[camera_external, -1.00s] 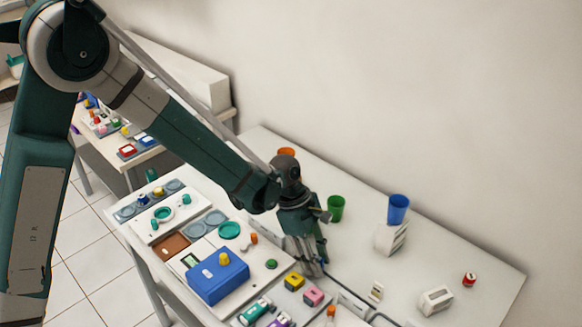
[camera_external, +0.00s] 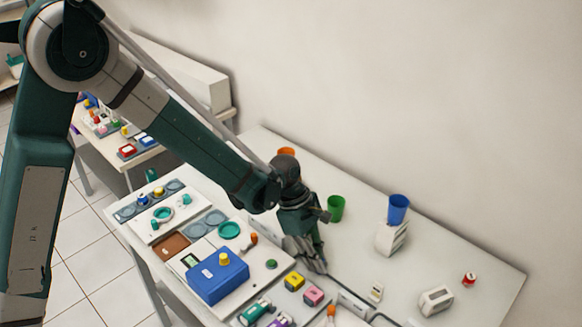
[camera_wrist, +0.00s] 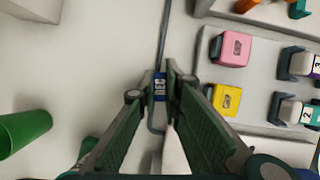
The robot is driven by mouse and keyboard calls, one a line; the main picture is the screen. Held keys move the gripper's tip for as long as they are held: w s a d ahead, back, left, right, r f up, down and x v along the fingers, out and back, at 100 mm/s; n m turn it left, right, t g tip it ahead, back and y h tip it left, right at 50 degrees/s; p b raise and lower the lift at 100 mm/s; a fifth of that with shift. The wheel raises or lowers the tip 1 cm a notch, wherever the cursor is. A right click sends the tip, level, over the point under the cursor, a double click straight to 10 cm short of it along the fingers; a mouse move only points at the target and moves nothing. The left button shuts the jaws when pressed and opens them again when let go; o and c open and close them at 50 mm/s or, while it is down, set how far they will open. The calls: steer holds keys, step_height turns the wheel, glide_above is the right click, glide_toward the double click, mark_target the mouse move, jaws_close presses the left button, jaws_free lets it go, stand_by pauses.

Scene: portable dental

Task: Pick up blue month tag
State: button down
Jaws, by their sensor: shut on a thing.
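The blue month tag (camera_wrist: 159,88), with white letters that look like DEC, shows between my fingertips in the wrist view. My gripper (camera_wrist: 157,92) is shut on it, low at the table. In the external view my gripper (camera_external: 318,264) points down beside the grey tray with the yellow and pink blocks, and the tag cannot be made out there.
A pink block (camera_wrist: 231,48) and a yellow block (camera_wrist: 226,98) sit on the tray to the right in the wrist view. A green cup (camera_wrist: 22,133) stands at left. A dark cable (camera_wrist: 164,30) runs by the tag. A blue box (camera_external: 218,277) stands nearby.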

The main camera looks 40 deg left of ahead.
steer(key=shift+r, duration=0.1)
steer(key=shift+r+p, duration=0.75)
steer(key=shift+r, duration=4.15)
